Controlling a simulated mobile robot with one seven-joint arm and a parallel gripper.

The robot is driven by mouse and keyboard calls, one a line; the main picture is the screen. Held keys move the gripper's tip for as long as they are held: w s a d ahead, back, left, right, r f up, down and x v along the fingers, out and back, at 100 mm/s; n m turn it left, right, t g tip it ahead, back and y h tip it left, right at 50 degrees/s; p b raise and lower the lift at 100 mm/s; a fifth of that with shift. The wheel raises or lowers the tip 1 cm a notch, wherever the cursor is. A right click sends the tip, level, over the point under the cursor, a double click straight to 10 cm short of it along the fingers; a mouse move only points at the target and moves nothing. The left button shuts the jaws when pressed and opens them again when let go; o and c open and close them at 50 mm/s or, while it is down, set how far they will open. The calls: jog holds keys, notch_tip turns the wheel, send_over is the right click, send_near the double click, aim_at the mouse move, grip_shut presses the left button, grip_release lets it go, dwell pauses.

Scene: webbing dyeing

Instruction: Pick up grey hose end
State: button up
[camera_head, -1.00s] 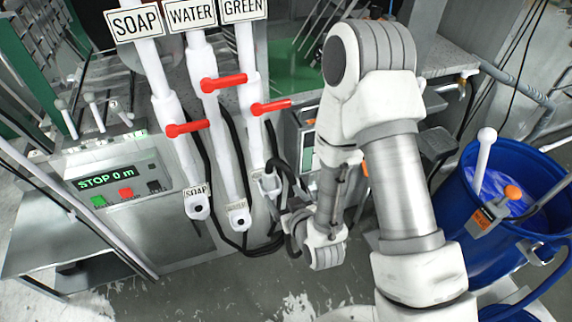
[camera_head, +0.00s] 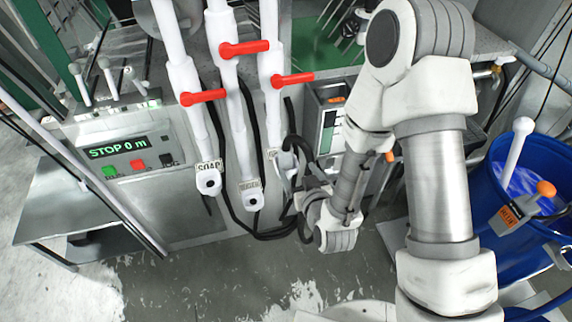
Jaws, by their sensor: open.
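My gripper (camera_head: 287,172) is at the lower end of the third white pipe (camera_head: 273,95), right of the middle of the view. Its jaws are open and small in the picture, partly hidden by my wrist and dark cables. Black hoses (camera_head: 240,222) hang behind the pipes and loop near my gripper. I cannot clearly tell a grey hose end from the grey parts around my jaws. The soap pipe end (camera_head: 209,181) and the water pipe end (camera_head: 250,199) hang to the left, each with a dark hole.
Red valve handles (camera_head: 203,97) stick out from the pipes above. A control panel (camera_head: 132,158) reading "STOP 0 m" stands at left. A blue barrel (camera_head: 502,258) with an orange-knobbed device (camera_head: 512,214) stands at right. The floor (camera_head: 215,285) in front is open.

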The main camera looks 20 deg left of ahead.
aim_at(288, 155)
jog(key=b+x, duration=0.2)
jog(key=b, duration=0.5)
jog(key=shift+w+a+f, duration=0.1)
jog(key=shift+w+f, duration=0.15)
jog(key=shift+w, duration=0.05)
jog(key=b, duration=0.5)
jog(key=shift+w+a+f, duration=0.15)
jog(key=x, duration=0.5)
jog(key=shift+a+r, duration=0.1)
jog(key=shift+r, duration=0.1)
jog(key=shift+p+x, duration=0.55)
jog(key=shift+x, duration=1.95)
grip_shut()
